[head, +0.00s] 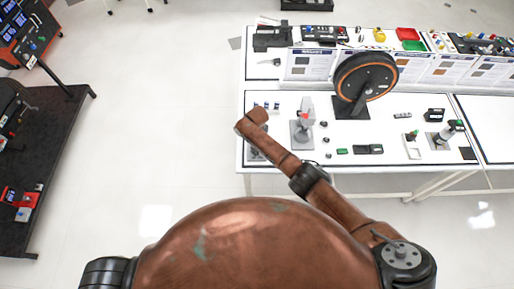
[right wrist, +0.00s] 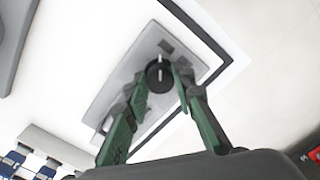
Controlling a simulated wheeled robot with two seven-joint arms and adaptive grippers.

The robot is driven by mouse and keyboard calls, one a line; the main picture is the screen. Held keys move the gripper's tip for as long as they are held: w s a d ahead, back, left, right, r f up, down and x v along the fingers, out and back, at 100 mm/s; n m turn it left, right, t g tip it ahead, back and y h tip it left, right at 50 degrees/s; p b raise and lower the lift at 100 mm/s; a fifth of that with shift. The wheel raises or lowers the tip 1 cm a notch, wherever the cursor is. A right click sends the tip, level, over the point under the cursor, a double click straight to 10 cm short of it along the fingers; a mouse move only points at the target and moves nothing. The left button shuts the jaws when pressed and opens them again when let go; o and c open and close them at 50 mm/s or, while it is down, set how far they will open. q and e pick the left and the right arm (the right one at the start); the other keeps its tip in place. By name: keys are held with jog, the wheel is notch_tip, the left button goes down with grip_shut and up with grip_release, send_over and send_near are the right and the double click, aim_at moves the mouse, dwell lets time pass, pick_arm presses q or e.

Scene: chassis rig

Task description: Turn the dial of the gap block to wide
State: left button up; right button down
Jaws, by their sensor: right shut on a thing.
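The gap block (right wrist: 150,45) is a grey box in the right wrist view, with a round black dial (right wrist: 159,84) on its face. A white line runs across the dial, roughly upright in that picture. My right gripper (right wrist: 161,77) has its green fingers on either side of the dial and is shut on it. Which setting the dial points to cannot be read. In the head view my right arm reaches to the left end of the white table (head: 385,184), and its gripper is hidden behind the arm. My left gripper is out of view.
A black-framed wheel (head: 365,78) stands at the table's middle. A grey stand (head: 302,130) is close to the right of my right arm's end. Several small parts lie farther right. A dark bench (head: 45,150) stands at the left, with open floor between.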

dwell(0.4)
jog(key=c, duration=1.6)
grip_release()
notch_tip(320, 180, up, 12)
jog(key=shift+r, duration=0.1)
